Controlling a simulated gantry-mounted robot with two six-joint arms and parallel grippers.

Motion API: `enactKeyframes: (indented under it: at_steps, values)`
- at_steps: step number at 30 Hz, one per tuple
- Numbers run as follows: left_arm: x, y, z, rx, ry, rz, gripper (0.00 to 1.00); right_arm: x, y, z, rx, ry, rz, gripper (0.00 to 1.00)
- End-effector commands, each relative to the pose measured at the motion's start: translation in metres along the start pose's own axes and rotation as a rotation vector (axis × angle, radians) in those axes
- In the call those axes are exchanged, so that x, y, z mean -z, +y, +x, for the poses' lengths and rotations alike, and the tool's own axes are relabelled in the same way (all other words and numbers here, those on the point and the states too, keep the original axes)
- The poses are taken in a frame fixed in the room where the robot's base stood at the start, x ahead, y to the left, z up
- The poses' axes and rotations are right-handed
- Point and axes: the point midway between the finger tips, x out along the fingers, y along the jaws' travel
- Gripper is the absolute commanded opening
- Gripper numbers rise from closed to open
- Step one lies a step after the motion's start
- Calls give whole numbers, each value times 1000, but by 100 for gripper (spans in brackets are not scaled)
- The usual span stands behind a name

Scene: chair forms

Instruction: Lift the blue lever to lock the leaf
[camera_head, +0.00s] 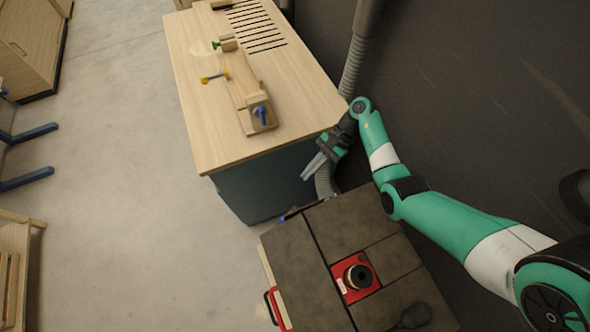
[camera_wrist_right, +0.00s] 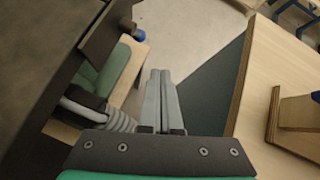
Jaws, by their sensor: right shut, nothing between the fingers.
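The blue lever (camera_head: 262,112) is on the near end of a wooden fixture (camera_head: 240,85) on the light wooden bench. The wooden fixture also shows at the right edge of the right wrist view (camera_wrist_right: 302,113), with part of a blue piece (camera_wrist_right: 316,96) cut off by the frame. My right gripper (camera_head: 306,176) is shut and empty. It hangs off the bench's near right corner, beside the dark bench side and clear of the lever. Its fingers also show together in the right wrist view (camera_wrist_right: 160,75). My left gripper is not in view.
The wooden bench (camera_head: 205,125) has a slotted grille (camera_head: 258,28), a yellow-ended tool (camera_head: 215,77) and a green knob (camera_head: 216,45). A dark-topped unit with a red-framed spindle (camera_head: 357,278) stands nearer. A grey hose (camera_head: 357,60) rises behind my right arm. Open floor lies left.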

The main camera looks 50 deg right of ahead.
Motion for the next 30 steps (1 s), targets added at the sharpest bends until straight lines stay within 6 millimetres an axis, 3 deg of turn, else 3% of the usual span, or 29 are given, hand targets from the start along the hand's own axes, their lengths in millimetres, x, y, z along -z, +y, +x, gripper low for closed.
enactKeyframes:
  at_steps: [3,5,17,26,30]
  values:
    - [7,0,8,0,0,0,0,18,30,-10,-62,9,81,0]
    - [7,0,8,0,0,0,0,23,37,-11,-75,12,98,0]
    - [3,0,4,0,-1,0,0,26,39,-6,-79,13,99,0]
    - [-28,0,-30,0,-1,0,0,32,44,49,-80,13,95,0]
    - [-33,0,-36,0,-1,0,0,27,46,75,-82,12,97,0]
